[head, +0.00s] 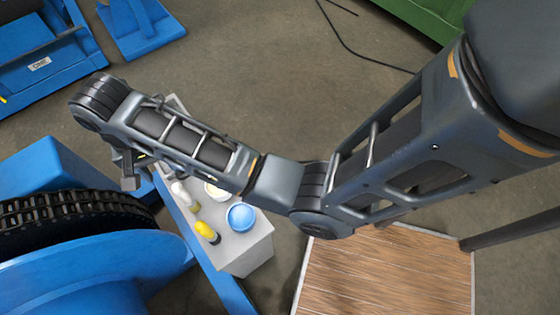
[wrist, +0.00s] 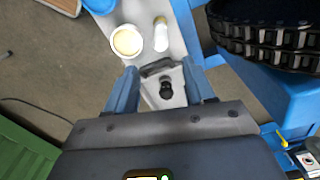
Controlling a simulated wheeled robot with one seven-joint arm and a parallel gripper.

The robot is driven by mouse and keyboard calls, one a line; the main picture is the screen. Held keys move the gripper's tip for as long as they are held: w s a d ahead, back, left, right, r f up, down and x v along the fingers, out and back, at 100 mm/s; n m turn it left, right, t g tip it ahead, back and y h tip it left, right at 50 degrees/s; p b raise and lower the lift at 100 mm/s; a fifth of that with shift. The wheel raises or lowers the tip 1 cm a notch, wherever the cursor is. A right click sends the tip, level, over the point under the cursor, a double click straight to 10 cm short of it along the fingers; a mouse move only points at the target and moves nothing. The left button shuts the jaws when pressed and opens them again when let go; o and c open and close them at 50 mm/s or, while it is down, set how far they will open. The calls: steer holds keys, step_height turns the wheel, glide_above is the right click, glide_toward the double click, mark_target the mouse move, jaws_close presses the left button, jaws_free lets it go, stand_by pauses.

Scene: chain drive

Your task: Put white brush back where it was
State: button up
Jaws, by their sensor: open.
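My gripper (wrist: 159,68) is open in the wrist view, its two blue fingers apart above the light grey bench top (wrist: 148,12). It also shows in the head view (head: 131,172), partly hidden by my own arm. A small white rounded item (wrist: 161,34) stands or lies on the bench beyond the fingertips; it also shows in the head view (head: 184,195). I cannot tell whether it is the white brush. A black knob-like thing (wrist: 166,90) and a dark grey bar (wrist: 160,67) show between the fingers; whether they touch them is unclear.
A cream-filled cup (wrist: 127,41), a blue bowl (head: 241,217) and a yellow-and-black item (head: 207,232) are on the bench. A blue machine with a black chain (head: 75,211) is close beside it. A wooden-topped surface (head: 385,270) is at lower right.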

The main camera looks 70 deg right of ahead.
steer(key=s+d+f+n+t+h, duration=0.1)
steer(key=s+d+f+n+t, duration=0.15)
steer(key=s, duration=0.55)
steer(key=s+d+f+n+t, duration=0.1)
steer(key=s+f+n+t, duration=0.25)
steer(key=s, duration=0.45)
steer(key=s+a+r+n+t, duration=0.1)
steer(key=s+r+t, duration=0.3)
steer(key=s+r, duration=0.4)
steer(key=s+a+r+n+t, duration=0.2)
steer(key=s+r+t, duration=0.3)
steer(key=s+r, duration=0.4)
step_height(320, 180, up, 4)
steer(key=shift+s+a+r+n+y, duration=0.15)
steer(key=shift+a+n+y, duration=0.1)
steer(key=shift+n+y, duration=0.15)
